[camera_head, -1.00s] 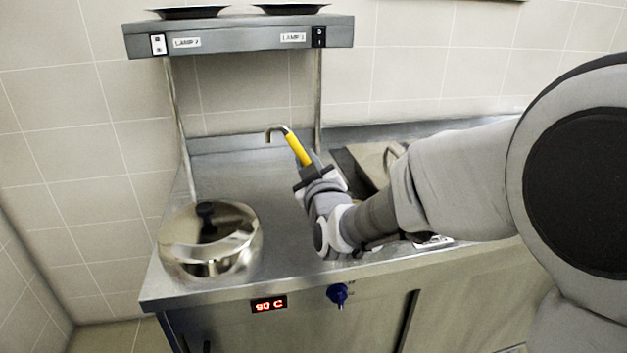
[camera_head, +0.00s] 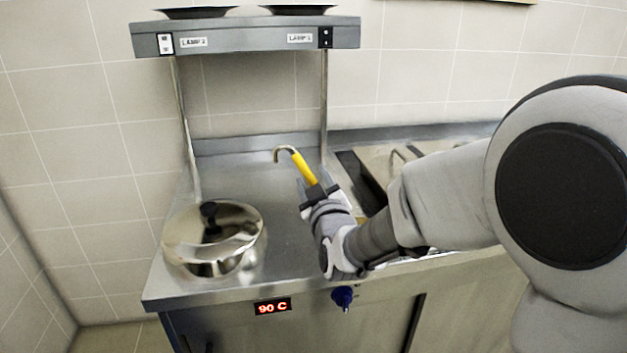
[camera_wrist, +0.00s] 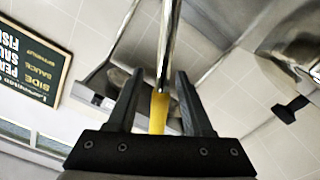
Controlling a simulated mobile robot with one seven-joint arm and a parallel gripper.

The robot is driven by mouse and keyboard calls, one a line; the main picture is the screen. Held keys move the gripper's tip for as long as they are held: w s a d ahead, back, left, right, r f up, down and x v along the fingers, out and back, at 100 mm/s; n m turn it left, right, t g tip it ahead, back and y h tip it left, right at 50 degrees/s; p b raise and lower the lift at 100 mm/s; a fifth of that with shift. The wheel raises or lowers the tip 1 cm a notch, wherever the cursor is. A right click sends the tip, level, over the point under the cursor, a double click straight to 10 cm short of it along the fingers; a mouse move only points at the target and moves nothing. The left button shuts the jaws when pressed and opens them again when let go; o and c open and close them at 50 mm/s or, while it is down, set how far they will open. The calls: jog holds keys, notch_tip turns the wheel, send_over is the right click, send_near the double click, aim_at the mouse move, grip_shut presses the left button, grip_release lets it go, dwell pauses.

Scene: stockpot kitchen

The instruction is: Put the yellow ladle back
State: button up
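The yellow ladle has a bright yellow handle (camera_head: 303,167) and a curved metal hook at its upper left end. My gripper (camera_head: 318,190) is shut on the yellow ladle and holds it tilted above the steel counter. In the wrist view the yellow handle (camera_wrist: 158,112) lies between the two fingers of my gripper (camera_wrist: 160,85), with shiny metal running upward past them. The ladle's bowl does not show in either view.
A shiny pot (camera_head: 213,240) with a black-knobbed lid stands on the steel counter (camera_head: 240,165) at left. A lamp shelf (camera_head: 250,38) on posts rises above. A recessed well with a cover (camera_head: 378,165) lies right. A menu board (camera_wrist: 22,62) shows in the wrist view.

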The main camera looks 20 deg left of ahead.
jog(key=shift+r+p, duration=0.25)
jog(key=shift+p, duration=0.1)
jog(key=v, duration=1.2)
jog(key=s+d+m+g+h, duration=0.1)
jog(key=d+m+g+h, duration=0.4)
jog(key=d, duration=1)
jog(key=s+d+f+m+g+h, duration=0.1)
jog(key=s+d+m+g+h, duration=0.3)
jog(key=s+d, duration=1)
jog(key=s+m, duration=0.2)
jog(key=m, duration=0.1)
jog(key=shift+f+g+h, duration=0.3)
jog(key=shift+r, duration=0.1)
